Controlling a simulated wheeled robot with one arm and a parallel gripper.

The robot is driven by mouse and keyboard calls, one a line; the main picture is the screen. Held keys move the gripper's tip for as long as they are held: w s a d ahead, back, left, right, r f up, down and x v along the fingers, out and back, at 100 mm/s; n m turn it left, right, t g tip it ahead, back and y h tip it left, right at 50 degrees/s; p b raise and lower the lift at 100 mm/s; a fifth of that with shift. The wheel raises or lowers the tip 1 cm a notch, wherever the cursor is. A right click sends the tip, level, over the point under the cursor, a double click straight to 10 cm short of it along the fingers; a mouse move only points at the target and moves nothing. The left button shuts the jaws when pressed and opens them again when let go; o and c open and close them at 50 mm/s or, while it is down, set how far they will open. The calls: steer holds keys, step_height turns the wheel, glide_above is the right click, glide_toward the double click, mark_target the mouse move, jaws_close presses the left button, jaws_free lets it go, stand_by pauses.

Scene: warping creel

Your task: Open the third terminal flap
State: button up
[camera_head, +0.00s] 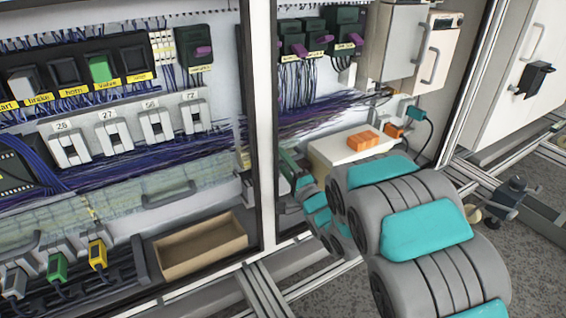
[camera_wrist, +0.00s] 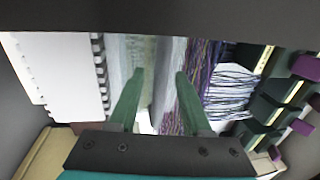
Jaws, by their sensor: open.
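A translucent greenish terminal flap (camera_head: 120,204) with a grey bar handle (camera_head: 169,194) covers a terminal row low in the left cabinet bay. I cannot tell which flap counts as third. My gripper (camera_head: 290,166) is at the upright between the bays, right of that handle and apart from it; my arm hides part of this area. In the wrist view my gripper's two green fingers (camera_wrist: 160,74) are spread with nothing held between them. A pale upright strip lies beyond them, and I cannot tell what it is.
An open tan bin (camera_head: 202,268) stands below the flap. Numbered white switches (camera_head: 128,129) and purple wiring (camera_head: 95,173) are above it. The cabinet upright (camera_head: 262,110) separates the bays.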

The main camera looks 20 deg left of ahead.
jaws_close()
stand_by(0.3)
stand_by(1.1)
